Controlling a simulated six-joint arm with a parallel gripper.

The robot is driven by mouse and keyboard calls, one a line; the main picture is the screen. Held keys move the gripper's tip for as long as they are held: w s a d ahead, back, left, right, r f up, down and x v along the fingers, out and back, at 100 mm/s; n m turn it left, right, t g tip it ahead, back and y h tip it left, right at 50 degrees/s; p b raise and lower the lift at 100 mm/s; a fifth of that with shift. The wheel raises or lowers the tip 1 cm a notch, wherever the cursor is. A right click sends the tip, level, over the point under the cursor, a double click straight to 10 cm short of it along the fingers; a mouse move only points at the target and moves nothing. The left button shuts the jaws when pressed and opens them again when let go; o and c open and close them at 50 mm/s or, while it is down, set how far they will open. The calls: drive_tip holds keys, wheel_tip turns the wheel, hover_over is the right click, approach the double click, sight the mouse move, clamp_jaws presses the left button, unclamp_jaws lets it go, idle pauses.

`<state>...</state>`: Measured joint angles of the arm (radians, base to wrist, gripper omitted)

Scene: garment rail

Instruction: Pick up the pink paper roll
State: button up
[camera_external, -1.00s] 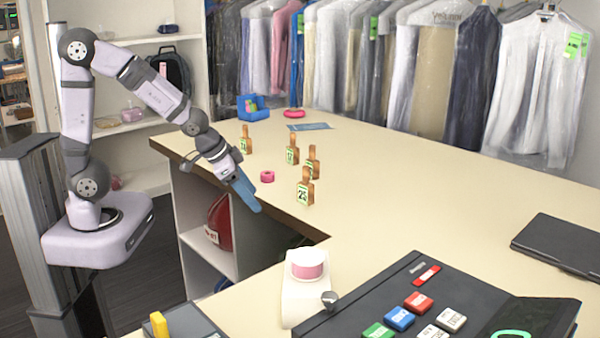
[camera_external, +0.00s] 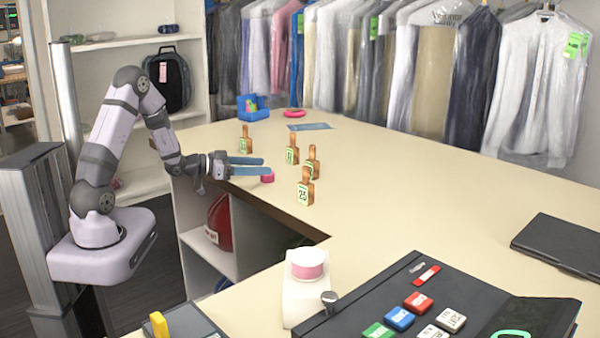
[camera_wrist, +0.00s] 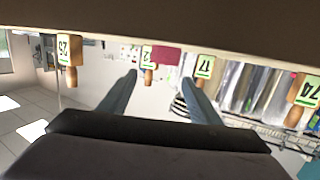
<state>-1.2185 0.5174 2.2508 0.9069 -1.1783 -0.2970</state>
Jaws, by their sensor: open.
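The small pink paper roll (camera_external: 267,178) stands on the counter near its left inner edge, in front of the wooden number tags. In the wrist view, which is upside down, the pink roll (camera_wrist: 166,56) shows between and beyond the fingertips. My gripper (camera_external: 263,166) is open, with its two blue fingers stretched level to the right and their tips at the roll. The near finger covers part of the roll's top in the external view. The fingers also show apart in the wrist view (camera_wrist: 159,77). I cannot tell whether they touch the roll.
Several wooden number tags stand close by, the nearest being the "25" tag (camera_external: 305,187). A larger pink-and-white roll (camera_external: 307,264) sits on a white stand at the front. A blue bin (camera_external: 252,108) is at the back.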

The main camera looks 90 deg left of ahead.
sight(279, 179)
drive_tip(key=shift+f, duration=1.3)
drive_tip(key=shift+a+p+x, duration=0.2)
drive_tip(key=shift+p+x, duration=1.1)
drive_tip(key=shift+x, duration=2.4)
drive_tip(key=shift+s, duration=0.1)
drive_tip(key=c, duration=1.1)
